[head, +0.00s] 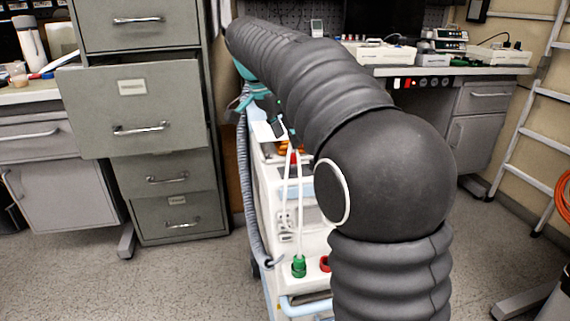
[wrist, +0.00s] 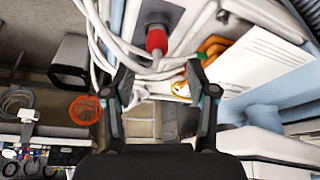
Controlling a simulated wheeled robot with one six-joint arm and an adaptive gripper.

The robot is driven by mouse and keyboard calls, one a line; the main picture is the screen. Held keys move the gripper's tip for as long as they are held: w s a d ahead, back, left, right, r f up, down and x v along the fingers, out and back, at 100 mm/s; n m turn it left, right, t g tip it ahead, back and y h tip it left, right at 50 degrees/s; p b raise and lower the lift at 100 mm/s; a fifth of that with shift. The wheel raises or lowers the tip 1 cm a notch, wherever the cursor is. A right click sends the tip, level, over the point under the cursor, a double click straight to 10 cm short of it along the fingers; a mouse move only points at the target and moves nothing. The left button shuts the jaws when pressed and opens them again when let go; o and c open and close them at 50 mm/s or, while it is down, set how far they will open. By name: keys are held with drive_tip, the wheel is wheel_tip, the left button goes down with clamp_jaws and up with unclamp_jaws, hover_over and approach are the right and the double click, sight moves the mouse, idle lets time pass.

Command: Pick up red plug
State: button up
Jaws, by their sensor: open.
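The red plug (wrist: 157,40) shows in the wrist view near the top centre, at a grey panel, with a pale cable at its lower end. My gripper (wrist: 160,80) is open, its two dark fingers spread wide; the plug appears above the gap between them, apart from both. In the head view a small red piece (head: 293,158), likely this plug, is on the white pump cart (head: 312,240), just below my gripper (head: 277,122). My gripper is partly hidden by my arm there, and I cannot tell its exact distance from the plug.
White cables (wrist: 99,38) loop beside the plug, near the left finger. Orange connectors (wrist: 213,46) are just to its right. A green plug (head: 299,266) and a red ring-like part (head: 325,263) are low on the cart. A filing cabinet (head: 160,186) with an open drawer stands left.

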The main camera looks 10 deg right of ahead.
sight(293, 152)
drive_tip(key=shift+b+x, duration=0.35)
drive_tip(key=shift+x, duration=2.35)
drive_tip(key=shift+s, duration=0.15)
clamp_jaws()
